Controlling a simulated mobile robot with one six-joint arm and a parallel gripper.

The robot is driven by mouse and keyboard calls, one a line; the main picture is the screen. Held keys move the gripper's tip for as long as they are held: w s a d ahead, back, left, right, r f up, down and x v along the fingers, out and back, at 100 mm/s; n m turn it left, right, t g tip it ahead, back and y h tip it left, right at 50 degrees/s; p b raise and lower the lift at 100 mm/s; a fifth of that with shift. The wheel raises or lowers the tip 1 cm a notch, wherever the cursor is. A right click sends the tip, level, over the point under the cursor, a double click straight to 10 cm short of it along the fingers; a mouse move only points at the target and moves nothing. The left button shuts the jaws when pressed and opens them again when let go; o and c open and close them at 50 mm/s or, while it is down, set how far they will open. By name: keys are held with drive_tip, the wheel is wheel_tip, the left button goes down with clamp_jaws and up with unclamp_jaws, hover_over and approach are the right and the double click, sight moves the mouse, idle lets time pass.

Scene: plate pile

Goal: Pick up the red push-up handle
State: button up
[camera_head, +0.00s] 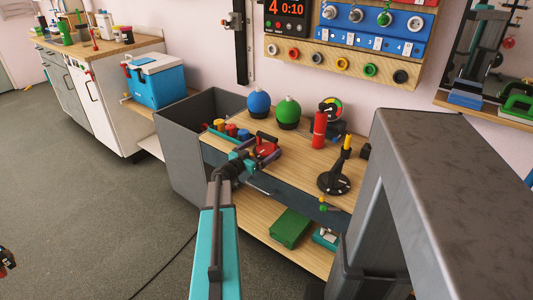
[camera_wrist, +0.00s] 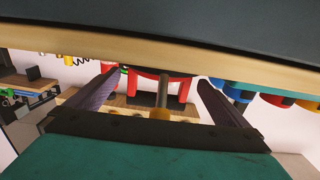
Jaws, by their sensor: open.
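The red push-up handle (camera_head: 266,149) stands on the wooden tabletop near its front edge, mid-left. In the wrist view, which looks upside down, the red handle (camera_wrist: 179,88) shows a red frame with a dark bar in the middle. My gripper (camera_head: 262,151) is open at the handle. Its two dark fingers (camera_wrist: 158,78) lie on either side of the red frame in the wrist view, with gaps visible. Whether they touch it cannot be told. My arm partly hides the handle's near side in the head view.
A black stand (camera_head: 334,183) is at right. A grey bench (camera_head: 440,150) rises on the right.

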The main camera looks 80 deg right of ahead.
drive_tip(key=shift+r, duration=0.1)
drive_tip(key=c, duration=1.8)
drive_tip(key=shift+c, duration=0.2)
drive_tip(key=shift+r, duration=0.1)
drive_tip(key=shift+r, duration=0.8)
wheel_tip(320, 180, up, 2)
drive_tip(key=s+a+r, duration=0.1)
drive_tip(key=s+a, duration=0.3)
drive_tip(key=a, duration=0.8)
drive_tip(key=shift+s+a+r+p, duration=0.15)
drive_tip(key=shift+s+a+p, duration=0.2)
